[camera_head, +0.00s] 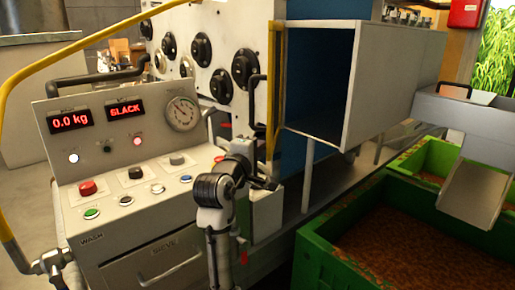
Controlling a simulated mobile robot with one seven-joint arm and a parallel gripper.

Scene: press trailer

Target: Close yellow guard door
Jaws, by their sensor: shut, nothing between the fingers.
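The yellow guard door (271,95) stands at the left side of the press opening. I see it nearly edge-on as a narrow yellow frame. It stands open, and the dark hollow of the chamber (318,85) shows to its right. My gripper (266,184) is small and dark, at the end of my white and black arm. It is shut and empty, just below the door's lower end in the picture. I cannot tell whether it touches the door. My arm hides part of the machine behind it.
A control panel (130,190) with buttons, displays and a gauge stands at left. A yellow rail (75,50) curves above it. Black knobs (245,66) line the white panel. A green bin (340,225) with brown grain and a metal chute (474,193) are at right.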

